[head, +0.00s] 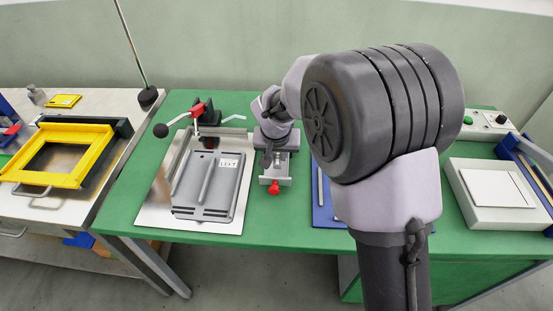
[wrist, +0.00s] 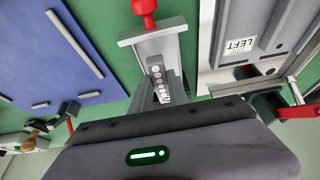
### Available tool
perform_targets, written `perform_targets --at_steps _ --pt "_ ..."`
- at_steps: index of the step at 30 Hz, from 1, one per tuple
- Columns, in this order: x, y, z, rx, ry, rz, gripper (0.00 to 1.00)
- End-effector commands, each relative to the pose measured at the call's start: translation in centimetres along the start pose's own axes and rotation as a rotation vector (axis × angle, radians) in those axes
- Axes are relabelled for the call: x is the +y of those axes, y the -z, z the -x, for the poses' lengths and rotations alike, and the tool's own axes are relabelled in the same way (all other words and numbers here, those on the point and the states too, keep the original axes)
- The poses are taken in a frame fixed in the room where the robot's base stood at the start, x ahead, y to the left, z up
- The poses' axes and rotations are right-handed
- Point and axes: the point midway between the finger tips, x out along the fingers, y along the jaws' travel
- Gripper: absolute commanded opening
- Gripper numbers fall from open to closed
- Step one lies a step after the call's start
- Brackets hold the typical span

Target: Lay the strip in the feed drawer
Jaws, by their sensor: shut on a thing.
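The feed drawer (head: 275,171) is a narrow grey tray with a red knob (head: 274,188), pulled out toward the front of the green table. It also shows in the wrist view (wrist: 172,45), with its knob at the top. A short pale strip (wrist: 158,78) with a row of round dots lies in line with the drawer. My gripper (wrist: 161,95) is shut on the strip at the drawer's inner end. I cannot tell whether the strip touches the drawer floor. In the head view my arm hides the strip and much of the gripper.
Left of the drawer, a grey plate (head: 208,185) labelled LEFT lies on a metal base, with a red-handled lever clamp (head: 195,112) behind it. Right of it, a blue mat (wrist: 60,50) bears several grey bars. A yellow frame (head: 60,155) stands on the left table.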

Motion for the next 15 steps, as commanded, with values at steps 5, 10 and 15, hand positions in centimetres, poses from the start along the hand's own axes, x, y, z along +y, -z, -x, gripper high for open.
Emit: perform_targets --at_steps 5,10,15 --pt "-0.5 0.3 -1.3 -0.001 0.0 0.001 0.0" --pt "-0.4 -0.8 -4.0 -0.001 0.0 0.001 0.0" --pt "-0.4 -0.7 -3.6 0.0 0.0 0.001 0.0"
